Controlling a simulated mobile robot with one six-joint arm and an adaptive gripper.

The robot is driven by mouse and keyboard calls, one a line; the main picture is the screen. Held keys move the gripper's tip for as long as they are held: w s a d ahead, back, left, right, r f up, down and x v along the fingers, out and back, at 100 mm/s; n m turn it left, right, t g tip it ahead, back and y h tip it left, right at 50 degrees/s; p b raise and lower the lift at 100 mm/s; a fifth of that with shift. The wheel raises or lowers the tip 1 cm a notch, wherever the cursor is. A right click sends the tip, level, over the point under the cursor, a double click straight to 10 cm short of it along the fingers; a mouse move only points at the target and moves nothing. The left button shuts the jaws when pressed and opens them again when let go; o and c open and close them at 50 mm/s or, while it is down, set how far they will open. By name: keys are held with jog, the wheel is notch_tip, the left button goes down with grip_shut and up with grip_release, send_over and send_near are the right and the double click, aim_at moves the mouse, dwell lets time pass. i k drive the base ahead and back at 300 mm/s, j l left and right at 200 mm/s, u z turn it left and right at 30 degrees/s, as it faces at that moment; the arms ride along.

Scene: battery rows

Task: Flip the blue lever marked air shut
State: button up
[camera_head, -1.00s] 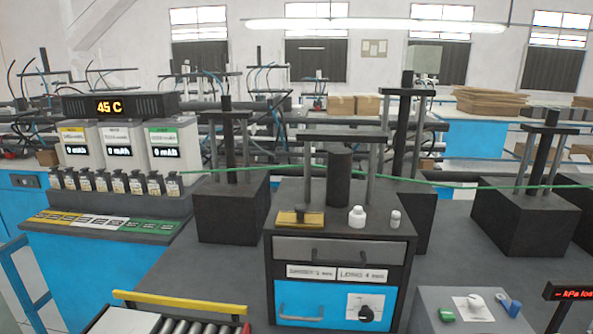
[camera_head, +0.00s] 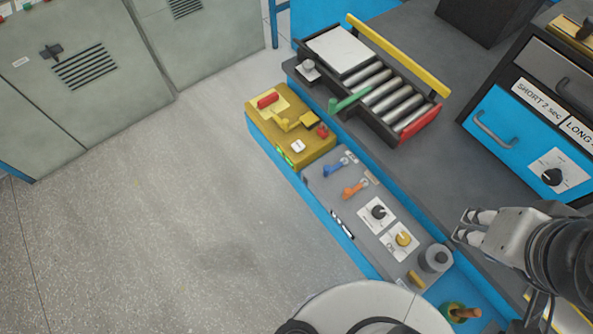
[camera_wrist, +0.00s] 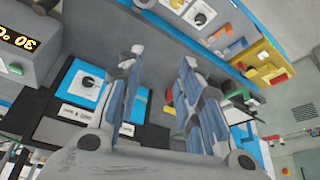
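A small blue lever (camera_head: 333,167) sits on a sloped grey panel (camera_head: 325,195) along the blue bench's front edge, in the head view. A small tag (camera_head: 350,157) lies beside it, too small to read. An orange lever (camera_head: 353,189) is just below it. In the wrist view a blue lever (camera_wrist: 238,46) shows at upper right, beyond my fingers.
A yellow box (camera_head: 275,125) with red controls adjoins the panel. Two knobs (camera_head: 379,212) and a grey cylinder (camera_head: 435,258) stand on it nearer my gripper. A roller tray (camera_head: 390,95) with a green handle is behind. The floor (camera_head: 190,210) to the left is clear.

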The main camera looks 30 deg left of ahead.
aim_at(327, 169)
jog(key=u, duration=1.3)
jog(key=i+j+z, duration=0.25)
jog(key=i+j, duration=0.2)
